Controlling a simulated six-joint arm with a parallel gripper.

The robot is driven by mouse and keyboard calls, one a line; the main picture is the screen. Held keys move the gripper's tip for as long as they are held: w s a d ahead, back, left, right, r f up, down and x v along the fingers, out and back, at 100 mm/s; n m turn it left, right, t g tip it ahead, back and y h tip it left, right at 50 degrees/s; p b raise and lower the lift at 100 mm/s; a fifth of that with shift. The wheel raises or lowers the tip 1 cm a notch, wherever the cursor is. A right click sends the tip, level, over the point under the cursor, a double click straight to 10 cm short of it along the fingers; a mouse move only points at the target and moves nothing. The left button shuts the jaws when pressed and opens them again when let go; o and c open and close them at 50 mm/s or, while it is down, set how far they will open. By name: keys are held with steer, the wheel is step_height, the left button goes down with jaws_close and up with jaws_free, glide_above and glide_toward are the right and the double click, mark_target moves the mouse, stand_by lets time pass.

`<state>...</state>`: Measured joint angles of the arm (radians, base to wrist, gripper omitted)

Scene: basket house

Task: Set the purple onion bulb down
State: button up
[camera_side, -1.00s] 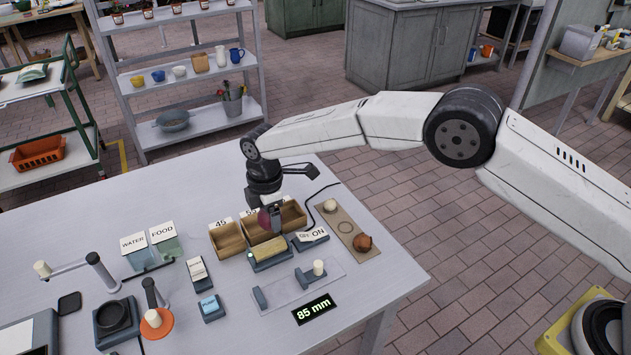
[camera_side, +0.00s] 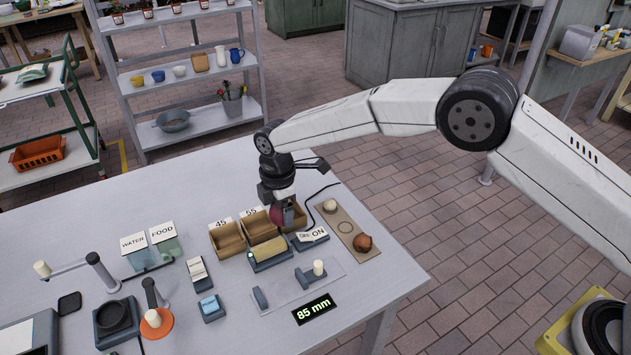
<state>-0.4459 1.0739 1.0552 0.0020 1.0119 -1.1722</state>
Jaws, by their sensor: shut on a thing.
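The purple onion bulb (camera_side: 276,217) is held in my gripper (camera_side: 284,216), which points down and is shut on it. My gripper and the bulb are over the rightmost of three brown bins (camera_side: 299,222), close to its rim. I cannot tell whether the bulb touches the bin. The middle bin (camera_side: 258,231), labelled 55, and the left bin (camera_side: 229,240), labelled 45, stand beside it. The label of the right bin is hidden behind my gripper.
A brown board (camera_side: 352,229) holds a brown bulb (camera_side: 363,242), a pale bulb (camera_side: 330,205) and an empty ring mark between them. A roller device (camera_side: 268,252) and an ON sign (camera_side: 312,236) stand before the bins. A sliding gauge (camera_side: 310,280) and an 85 mm display (camera_side: 314,309) are nearer.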

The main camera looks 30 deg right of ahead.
steer(key=s+d+r+n, duration=0.1)
steer(key=s+d+n, duration=0.1)
steer(key=s+d, duration=0.6)
steer(key=s+d+r+n, duration=0.1)
steer(key=s+d+n, duration=0.1)
steer(key=s+d, duration=0.65)
glide_above(345, 227)
steer(key=shift+s+f, duration=0.2)
steer(key=shift+f, duration=4.3)
steer(key=shift+f, duration=0.1)
steer(key=shift+w+f, duration=0.25)
steer(key=shift+f, duration=1.45)
steer(key=shift+f, duration=0.15)
